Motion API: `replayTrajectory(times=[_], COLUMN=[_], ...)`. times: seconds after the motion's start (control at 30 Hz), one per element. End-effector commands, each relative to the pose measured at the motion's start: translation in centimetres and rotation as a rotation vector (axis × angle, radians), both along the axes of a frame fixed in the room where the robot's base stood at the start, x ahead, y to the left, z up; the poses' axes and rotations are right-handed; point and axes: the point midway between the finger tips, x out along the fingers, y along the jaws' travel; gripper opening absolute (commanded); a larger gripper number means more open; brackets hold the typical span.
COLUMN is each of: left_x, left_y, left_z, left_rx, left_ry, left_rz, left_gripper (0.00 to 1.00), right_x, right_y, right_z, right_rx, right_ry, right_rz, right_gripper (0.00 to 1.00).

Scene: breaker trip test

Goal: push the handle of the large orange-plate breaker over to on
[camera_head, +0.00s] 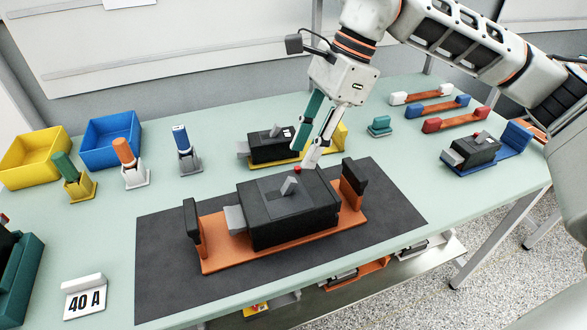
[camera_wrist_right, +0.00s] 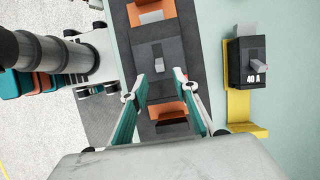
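The large breaker (camera_head: 295,215) is a black block on an orange plate (camera_head: 225,262), with black end blocks at both ends. It lies on the dark mat. Its grey handle (camera_head: 289,186) stands up from the top face, leaning slightly; I cannot tell if it touches a stop. My right gripper (camera_head: 306,157) is above the breaker's far right side, behind the handle in this view, pointing down and empty. In the right wrist view its fingers (camera_wrist_right: 161,76) are apart, and the handle (camera_wrist_right: 158,66) shows beyond them, between the tips. My left gripper is not in view.
A smaller black breaker on a yellow plate (camera_head: 243,156) is close behind. Another on a blue plate (camera_head: 515,138) is at right. Yellow (camera_head: 36,155) and blue (camera_head: 112,140) bins and several coloured-handled tools are at back left. A 40 A sign (camera_head: 85,300) stands front left. The mat (camera_head: 165,270) is otherwise clear.

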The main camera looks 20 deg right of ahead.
Motion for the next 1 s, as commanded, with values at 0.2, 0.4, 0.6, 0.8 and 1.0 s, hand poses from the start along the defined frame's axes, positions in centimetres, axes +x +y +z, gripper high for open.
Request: replayTrajectory(times=[0.2,0.4,0.6,0.8,1.0], left_x=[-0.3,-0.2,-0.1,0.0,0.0], left_y=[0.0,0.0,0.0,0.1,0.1], left_z=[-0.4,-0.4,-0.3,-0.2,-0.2], left_rx=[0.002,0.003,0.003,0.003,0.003], left_ry=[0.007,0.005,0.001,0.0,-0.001], left_rz=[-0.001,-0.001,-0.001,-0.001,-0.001], left_gripper=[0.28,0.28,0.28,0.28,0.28], right_x=[-0.2,-0.2,-0.2,-0.2,-0.2], right_y=[1.4,2.3,2.6,2.6,2.6], right_z=[-3.4,-5.5,-6.1,-6.1,-6.1], right_rx=[0.002,0.003,0.004,0.004,0.004], right_ry=[0.005,0.003,0.003,0.002,0.003], right_rz=[0.003,0.002,0.001,0.001,0.001], right_gripper=[0.29,0.29,0.29,0.29,0.0])
